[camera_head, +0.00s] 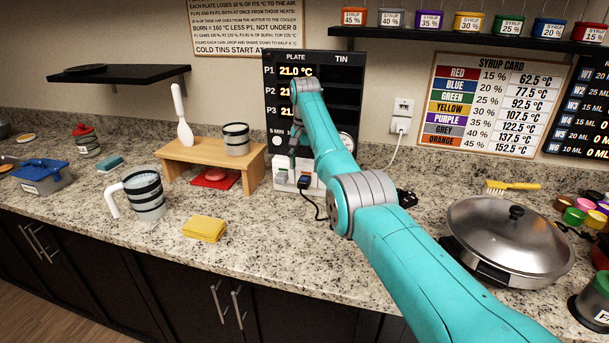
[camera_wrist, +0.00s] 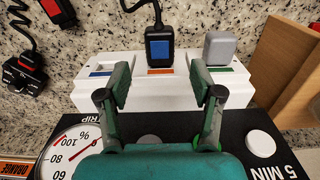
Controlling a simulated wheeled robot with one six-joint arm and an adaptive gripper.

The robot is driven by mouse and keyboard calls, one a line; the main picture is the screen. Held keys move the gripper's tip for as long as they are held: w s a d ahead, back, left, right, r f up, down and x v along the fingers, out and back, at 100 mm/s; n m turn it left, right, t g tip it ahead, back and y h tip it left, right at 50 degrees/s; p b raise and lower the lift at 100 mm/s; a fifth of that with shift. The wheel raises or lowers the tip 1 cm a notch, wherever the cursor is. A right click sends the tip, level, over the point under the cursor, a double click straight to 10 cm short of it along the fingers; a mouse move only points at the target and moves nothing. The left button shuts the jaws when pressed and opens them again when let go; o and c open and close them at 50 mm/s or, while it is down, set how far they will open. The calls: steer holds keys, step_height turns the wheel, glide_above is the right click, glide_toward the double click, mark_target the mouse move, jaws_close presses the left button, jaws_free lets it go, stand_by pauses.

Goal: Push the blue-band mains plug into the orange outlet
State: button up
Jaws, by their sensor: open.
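The blue-band mains plug (camera_wrist: 159,48) is black with a blue face and a black cord. In the wrist view it sits at the middle socket of a white outlet strip (camera_wrist: 84,96), right against the orange-marked outlet (camera_wrist: 161,71). How deep its pins are in cannot be told. My gripper (camera_wrist: 160,84) is open and empty, its fingers spread on either side of the plug's line and a little short of its body. In the head view the plug (camera_head: 304,182) shows as a small dark block beside my gripper (camera_head: 293,160).
A grey plug (camera_wrist: 220,48) stands at the green-marked outlet; the blue-marked outlet (camera_wrist: 101,73) is bare. A black plug with red (camera_wrist: 30,65) lies on the counter at left. A wooden stand (camera_wrist: 291,75) is close at right. A dark panel (camera_head: 340,72) rises behind the strip.

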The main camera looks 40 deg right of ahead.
mark_target(305, 178)
step_height(305, 178, up, 7)
stand_by(0.3)
stand_by(0.5)
